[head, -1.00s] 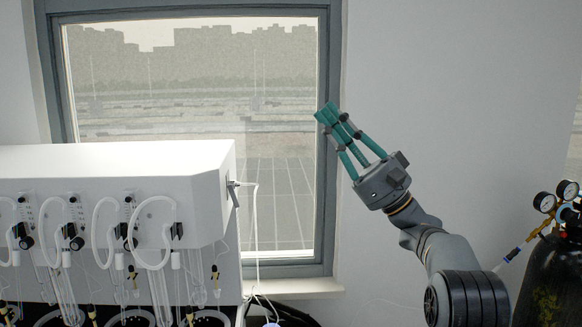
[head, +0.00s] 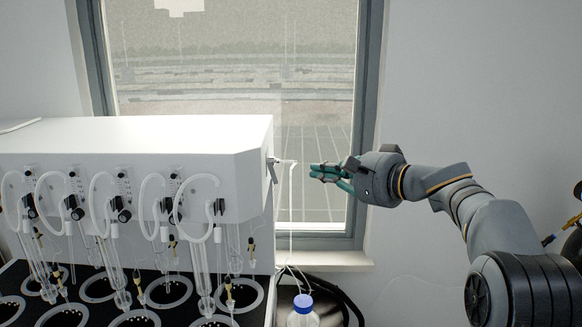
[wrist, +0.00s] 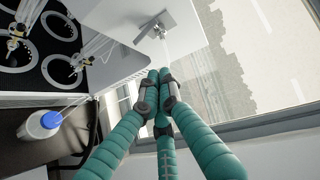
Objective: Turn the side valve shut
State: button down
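The side valve (head: 272,169) is a small metal fitting with a downward-pointing lever on the right end of the white distiller housing (head: 140,150). A white tube runs from it and hangs down.
A bottle with a blue cap (head: 303,310) stands below the valve, beside dark cabling. Glassware and heating rings (head: 165,290) line the distiller's front. The window (head: 235,95) and its frame are behind; the space between gripper and valve holds only the thin tube.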

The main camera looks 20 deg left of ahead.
aim_at(273, 172)
jog(key=a+f+p, duration=0.1)
jog(key=a+p, duration=0.1)
jog(key=a, duration=0.5)
jog(key=shift+w+a+f+p, duration=0.15)
jog(key=shift+w+f+p, duration=0.2)
jog(key=shift+f, duration=0.05)
